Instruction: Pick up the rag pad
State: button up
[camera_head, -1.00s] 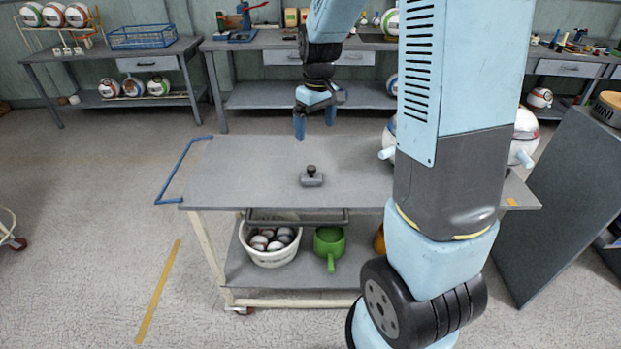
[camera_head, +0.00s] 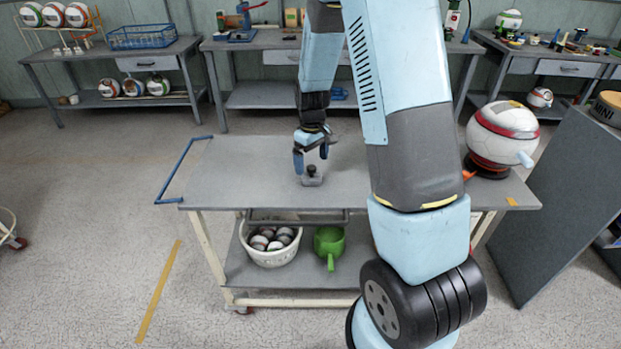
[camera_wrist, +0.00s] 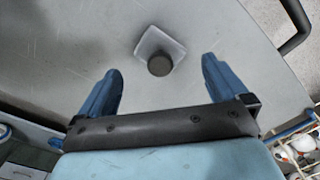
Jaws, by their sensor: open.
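The rag pad (camera_head: 311,178) is a small grey block with a dark round knob on top. My gripper (camera_head: 311,164) is open and empty, with blue fingers pointing down just above and behind the pad. In the wrist view the two fingers (camera_wrist: 162,66) stand wide apart, and neither appears to touch the pad.
A white and red ball device (camera_head: 502,138) stands on the cart's right end. The blue handle (camera_head: 172,175) is at its left end. The cart top around the pad is clear.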

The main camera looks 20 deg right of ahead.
aim_at(311, 167)
jog(key=shift+w+f, duration=0.15)
jog(key=shift+f, duration=2.65)
jog(key=c, duration=0.8)
jog(key=shift+c, duration=0.2)
jog(key=shift+r, duration=0.15)
